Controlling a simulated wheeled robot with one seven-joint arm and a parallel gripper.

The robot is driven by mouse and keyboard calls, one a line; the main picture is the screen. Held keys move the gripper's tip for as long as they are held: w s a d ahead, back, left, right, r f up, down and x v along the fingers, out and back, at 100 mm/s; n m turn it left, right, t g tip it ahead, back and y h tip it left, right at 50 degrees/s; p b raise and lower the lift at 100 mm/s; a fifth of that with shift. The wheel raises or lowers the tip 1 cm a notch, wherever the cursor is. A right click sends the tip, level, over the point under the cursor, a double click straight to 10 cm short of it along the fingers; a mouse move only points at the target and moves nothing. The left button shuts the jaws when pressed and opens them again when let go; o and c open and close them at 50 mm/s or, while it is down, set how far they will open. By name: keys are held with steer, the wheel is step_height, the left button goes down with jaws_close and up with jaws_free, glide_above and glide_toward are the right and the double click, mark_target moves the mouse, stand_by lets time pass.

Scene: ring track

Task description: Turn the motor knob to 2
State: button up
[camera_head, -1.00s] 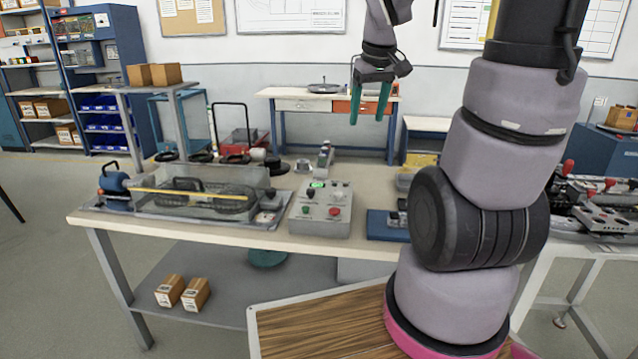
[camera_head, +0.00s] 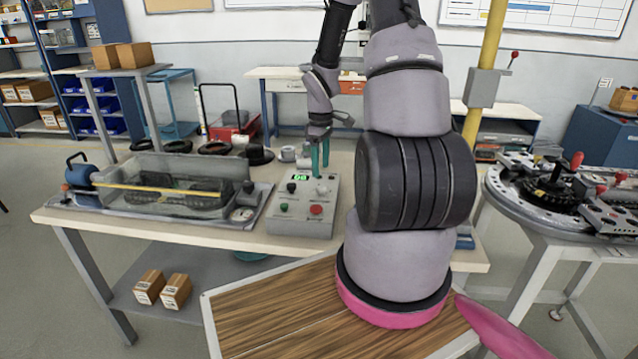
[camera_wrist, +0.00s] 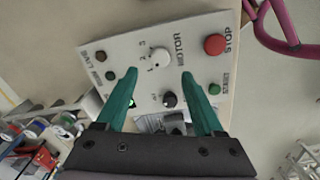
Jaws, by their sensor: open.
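The grey control box (camera_head: 304,218) stands on the workbench, with a lit green display (camera_head: 300,177) on top. In the wrist view its panel (camera_wrist: 195,62) carries the white motor knob (camera_wrist: 160,57), labelled MOTOR with numbers 1, 2 and 3 beside it. I cannot clearly tell which number the knob points at. My gripper (camera_wrist: 160,74) is open, with green fingers pointing down at the panel. The knob lies between the lines of the fingertips, slightly beyond them, and is not gripped. In the head view my gripper (camera_head: 320,168) is just above the box's back part.
The red STOP button (camera_wrist: 215,44), green START button (camera_wrist: 214,89) and a black knob (camera_wrist: 169,99) are close to the fingers. A clear-walled tank (camera_head: 170,185) stands left of the box. Cups and black rings are behind on the bench.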

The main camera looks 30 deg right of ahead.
mark_target(321, 186)
step_height(321, 186, down, 7)
steer(key=shift+r, duration=0.1)
stand_by(0.3)
jaws_close()
